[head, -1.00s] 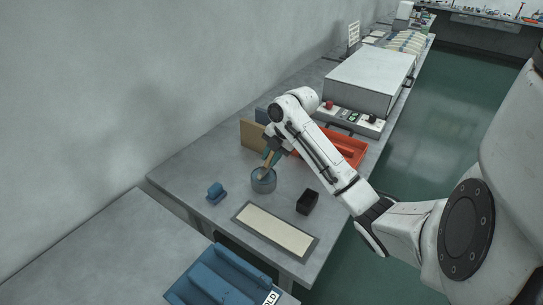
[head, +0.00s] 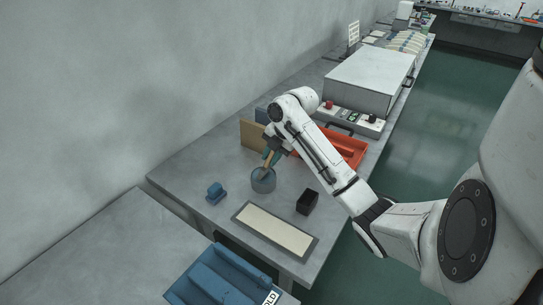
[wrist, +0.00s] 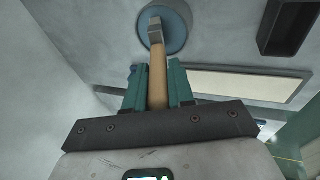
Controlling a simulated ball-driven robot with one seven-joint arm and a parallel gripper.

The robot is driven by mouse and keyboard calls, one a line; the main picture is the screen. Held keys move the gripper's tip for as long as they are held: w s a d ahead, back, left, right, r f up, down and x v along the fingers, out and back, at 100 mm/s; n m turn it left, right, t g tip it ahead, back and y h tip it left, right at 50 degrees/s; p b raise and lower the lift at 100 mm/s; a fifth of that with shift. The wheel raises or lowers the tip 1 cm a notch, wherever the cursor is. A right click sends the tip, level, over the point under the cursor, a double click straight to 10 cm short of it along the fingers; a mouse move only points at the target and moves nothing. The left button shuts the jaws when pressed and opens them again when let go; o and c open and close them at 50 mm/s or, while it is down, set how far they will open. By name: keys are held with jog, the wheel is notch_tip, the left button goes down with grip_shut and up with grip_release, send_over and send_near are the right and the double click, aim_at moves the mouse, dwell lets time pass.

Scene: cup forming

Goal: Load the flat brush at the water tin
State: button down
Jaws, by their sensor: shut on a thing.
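My gripper (head: 271,155) is shut on the flat brush, and its teal fingers (wrist: 157,90) press on both sides of the wooden handle in the wrist view. The flat brush (wrist: 157,72) has a tan handle and a grey metal ferrule pointing toward the water tin. The round blue-grey water tin (head: 263,184) stands on the bench just below the gripper; it also shows in the wrist view (wrist: 178,20). The brush's lower end is over or inside the tin's opening. The bristles are hidden, so I cannot tell how deep they are.
A framed cream panel (head: 274,231) lies in front of the tin. A small black box (head: 307,203) stands right of it and a blue block (head: 215,193) left. An orange tray (head: 345,150) lies behind the arm. A blue bin (head: 222,280) is at the front.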

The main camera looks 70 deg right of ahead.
jog(key=shift+r+p, duration=2.65)
jog(key=shift+r, duration=0.85)
jog(key=shift+s+f, duration=0.1)
